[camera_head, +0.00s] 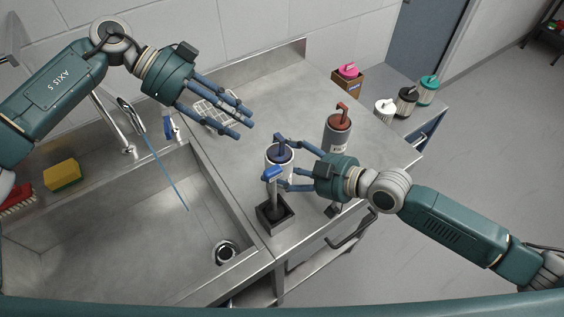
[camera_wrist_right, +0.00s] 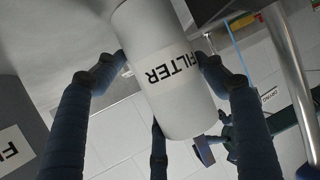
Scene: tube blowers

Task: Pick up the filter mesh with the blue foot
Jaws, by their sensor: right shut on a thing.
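A white filter canister (camera_head: 279,158) with a blue top piece (camera_head: 280,146) is on the steel counter in the head view. My right gripper (camera_head: 284,160) reaches it from the right, its fingers around the body. In the right wrist view the canister (camera_wrist_right: 168,65), lettered FILTER, sits between my fingers, which are shut on it. Just in front of it in the head view stands a slim grey upright piece (camera_head: 272,190) with a blue top, in a black square holder (camera_head: 274,218). I cannot tell whether mesh shows on it. My left gripper (camera_head: 240,122) is open and empty above the counter.
A canister with a red top (camera_head: 338,132) stands behind to the right. Several coloured-top filters, such as the teal one (camera_head: 428,88), stand on a side shelf. A sink (camera_head: 130,230) with a tap, a wire rack (camera_head: 212,112) and a yellow sponge (camera_head: 62,175) lie left.

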